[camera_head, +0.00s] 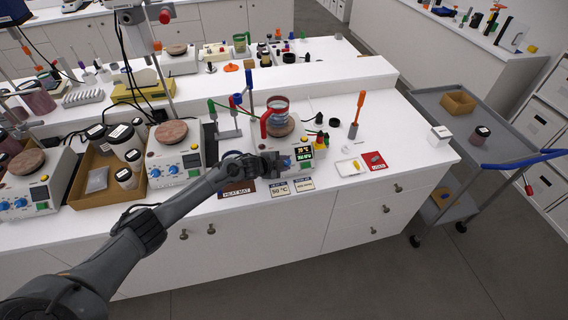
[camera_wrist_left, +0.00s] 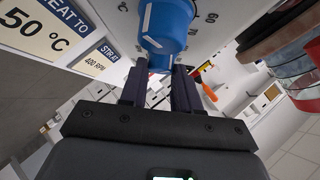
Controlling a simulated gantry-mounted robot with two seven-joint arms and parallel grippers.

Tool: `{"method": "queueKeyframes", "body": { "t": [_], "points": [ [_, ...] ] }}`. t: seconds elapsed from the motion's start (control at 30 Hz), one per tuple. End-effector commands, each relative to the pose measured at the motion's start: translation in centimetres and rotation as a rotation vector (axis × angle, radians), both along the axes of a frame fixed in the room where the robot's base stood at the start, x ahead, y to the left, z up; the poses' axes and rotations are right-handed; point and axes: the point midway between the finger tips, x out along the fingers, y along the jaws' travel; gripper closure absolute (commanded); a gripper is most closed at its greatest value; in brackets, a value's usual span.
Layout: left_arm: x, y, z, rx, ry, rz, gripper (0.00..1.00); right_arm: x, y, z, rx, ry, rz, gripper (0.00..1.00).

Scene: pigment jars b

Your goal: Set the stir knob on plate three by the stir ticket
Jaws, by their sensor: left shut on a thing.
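Plate three, a white hotplate (camera_head: 299,137), stands on the bench in the head view. In the left wrist view my left gripper (camera_wrist_left: 158,80) is shut on a blue knob (camera_wrist_left: 170,25) with a white pointer line. Marks 60, 70 and °C are beside this knob. The stir ticket (camera_wrist_left: 95,60) reads 400 RPM; it also shows in the head view (camera_head: 304,185). My right gripper is not in view.
The heat ticket (camera_wrist_left: 35,28) reads 50 °C. A red-handled glass beaker (camera_head: 276,115) stands on the hotplate. An orange-handled tool (camera_head: 357,112) stands to its right. Another hotplate (camera_head: 174,150) and a cardboard tray of jars (camera_head: 75,197) are to the left.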

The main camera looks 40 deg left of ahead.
Motion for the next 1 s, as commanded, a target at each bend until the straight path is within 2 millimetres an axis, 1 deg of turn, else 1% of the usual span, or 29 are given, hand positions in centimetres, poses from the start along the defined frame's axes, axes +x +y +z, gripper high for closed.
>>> {"method": "queueKeyframes", "body": {
  "t": [0.33,0.83,0.87,1.0],
  "points": [
    [0.14,0.09,0.13,0.053,0.07,-0.085,0.99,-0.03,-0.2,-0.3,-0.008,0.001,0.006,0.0],
    [0.14,0.06,0.12,0.059,0.079,-0.096,0.99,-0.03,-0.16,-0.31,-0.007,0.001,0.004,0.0],
    [0.14,0.06,0.12,0.059,0.079,-0.096,0.64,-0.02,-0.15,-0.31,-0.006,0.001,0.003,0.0],
    [0.14,0.06,0.12,0.059,0.078,-0.095,0.43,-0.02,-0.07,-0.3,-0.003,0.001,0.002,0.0]
  ]
}}
